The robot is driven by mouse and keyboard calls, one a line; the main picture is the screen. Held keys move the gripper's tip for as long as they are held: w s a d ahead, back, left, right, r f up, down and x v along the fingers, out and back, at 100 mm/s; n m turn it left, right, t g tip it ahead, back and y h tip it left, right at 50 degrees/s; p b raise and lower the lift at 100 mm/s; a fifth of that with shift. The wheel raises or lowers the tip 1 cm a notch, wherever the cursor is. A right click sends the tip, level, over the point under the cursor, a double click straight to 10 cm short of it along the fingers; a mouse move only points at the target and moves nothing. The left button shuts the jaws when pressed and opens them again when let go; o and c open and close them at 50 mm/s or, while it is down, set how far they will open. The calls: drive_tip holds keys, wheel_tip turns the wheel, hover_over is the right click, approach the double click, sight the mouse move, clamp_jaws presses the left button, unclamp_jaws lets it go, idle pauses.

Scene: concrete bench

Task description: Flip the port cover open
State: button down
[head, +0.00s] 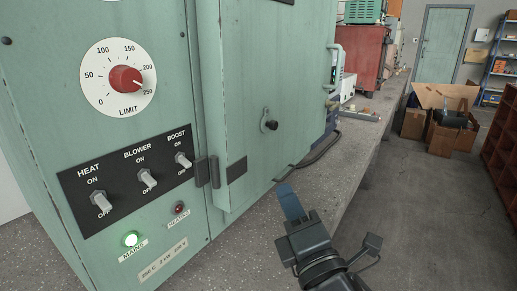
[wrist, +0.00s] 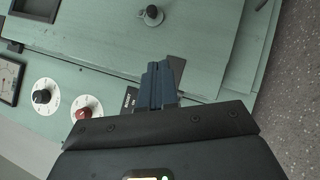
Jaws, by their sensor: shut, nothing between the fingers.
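A small round dark fitting with a paler grey plate (head: 268,120) sits on the green door of the cabinet. It looks like the port cover; whether it is open or closed is too small to tell. It also shows at the top of the wrist view (wrist: 152,13). My gripper (head: 288,200) is in front of the door, below and slightly right of the fitting in the head view, apart from it. In the wrist view its blue fingers (wrist: 162,84) are together and empty, pointing toward the door face, with the fitting beyond their tips.
A dark square plate (head: 236,169) is on the door's lower left. The control panel (head: 125,178) has several switches, a red limit dial (head: 125,79) and a lit mains lamp (head: 131,239). The grey bench (head: 352,170) runs back at right. Cardboard boxes (head: 440,118) stand on the floor beyond.

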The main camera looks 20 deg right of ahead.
drive_tip(key=shift+w+a+r, duration=0.25)
drive_tip(key=shift+w, duration=0.35)
drive_tip(key=p, duration=0.6)
approach(266, 126)
drive_tip(key=w+a, duration=0.2)
drive_tip(key=w, duration=0.1)
drive_tip(key=shift+w+d+r+p, duration=0.7)
drive_tip(key=shift+w+d+p, duration=0.3)
drive_tip(key=shift+p, duration=0.4)
